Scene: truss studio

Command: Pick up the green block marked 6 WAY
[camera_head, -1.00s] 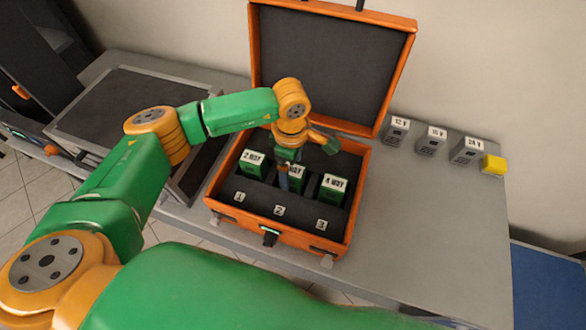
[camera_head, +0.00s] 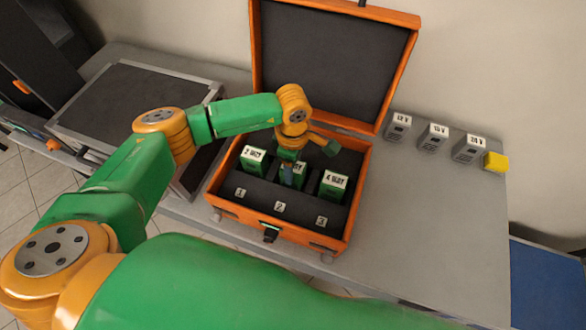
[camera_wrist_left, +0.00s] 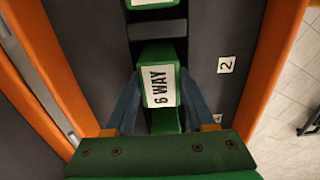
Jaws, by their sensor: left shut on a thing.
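The green block marked 6 WAY (camera_wrist_left: 158,85) stands in the middle slot of the orange case, behind the label 2. My left gripper (camera_head: 287,173) reaches down into the case and is shut on this block. In the left wrist view the fingers (camera_wrist_left: 158,102) lie against its two sides. In the head view the block (camera_head: 299,172) is partly hidden by my gripper. I cannot tell any lift off the case floor. My right gripper is not in view.
The 2 WAY block (camera_head: 253,160) and 4 WAY block (camera_head: 333,186) stand on either side in the open orange case (camera_head: 222,205). Its lid (camera_head: 330,60) stands upright behind. Grey voltage blocks (camera_head: 433,137) and a yellow block (camera_head: 495,162) stand right. The grey table (camera_head: 420,230) is clear in front.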

